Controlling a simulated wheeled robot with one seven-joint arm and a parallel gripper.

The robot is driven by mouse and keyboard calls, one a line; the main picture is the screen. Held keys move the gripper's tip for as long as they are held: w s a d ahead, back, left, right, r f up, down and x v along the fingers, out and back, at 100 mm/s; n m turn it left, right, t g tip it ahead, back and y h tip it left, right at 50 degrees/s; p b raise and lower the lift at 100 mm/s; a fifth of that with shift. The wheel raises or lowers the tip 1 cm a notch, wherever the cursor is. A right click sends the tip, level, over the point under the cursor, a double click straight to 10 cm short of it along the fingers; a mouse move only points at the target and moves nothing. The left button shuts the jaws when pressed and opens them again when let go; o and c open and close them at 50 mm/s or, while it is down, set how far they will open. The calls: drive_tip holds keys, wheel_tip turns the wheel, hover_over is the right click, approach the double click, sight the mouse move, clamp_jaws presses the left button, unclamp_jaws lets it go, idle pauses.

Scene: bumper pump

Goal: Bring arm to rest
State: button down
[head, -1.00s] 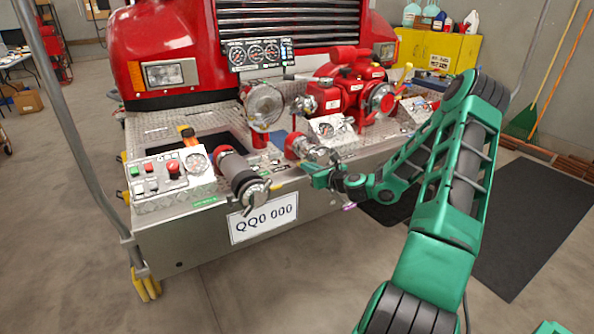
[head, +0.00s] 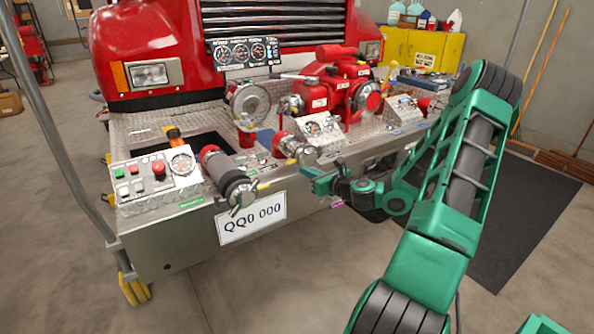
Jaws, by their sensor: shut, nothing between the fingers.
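My green arm (head: 433,219) reaches in from the lower right and bends at a black-ribbed elbow at the upper right. Its forearm comes down and left to the wrist in front of the bumper. My gripper (head: 309,177) is at the end, pointing left, shut and empty. It is close to the front edge of the metal bumper (head: 180,243), just in front of the red and silver pipe outlet (head: 291,145). Whether it touches the outlet or the bumper I cannot tell. The fingertips are small and partly blend with the fittings behind.
The red pump (head: 345,92), a control panel (head: 152,178) with buttons and a dark capped outlet (head: 229,177) crowd the bumper top. A grey pole (head: 62,150) stands at the left. A yellow cabinet (head: 425,50) is behind. The floor in front, with a dark mat (head: 520,220), is clear.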

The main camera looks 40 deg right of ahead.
drive_tip(key=s, duration=0.3)
drive_tip(key=s+r, duration=0.1)
drive_tip(key=s, duration=0.1)
drive_tip(key=shift+s, duration=0.3)
drive_tip(key=shift+a, duration=0.15)
drive_tip(key=s+a+f+n+g+y, duration=0.2)
drive_tip(key=a+n+g, duration=0.1)
drive_tip(key=a+n, duration=0.35)
drive_tip(key=s+a+f+n+g+y, duration=0.2)
drive_tip(key=a+n+g, duration=0.1)
drive_tip(key=a+n, duration=0.35)
drive_tip(key=s+r+n+g+h, duration=0.1)
drive_tip(key=s+r+n+g, duration=0.2)
drive_tip(key=s, duration=0.6)
drive_tip(key=s+r+n+g+h, duration=0.1)
drive_tip(key=s+r+n+g, duration=0.2)
drive_tip(key=s+r+n, duration=0.3)
drive_tip(key=s+r+n+g+h, duration=0.2)
drive_tip(key=s+r+n+g, duration=0.2)
drive_tip(key=s, duration=1)
drive_tip(key=n, duration=0.3)
drive_tip(key=shift+s+a+r, duration=0.15)
drive_tip(key=shift+a+r, duration=0.05)
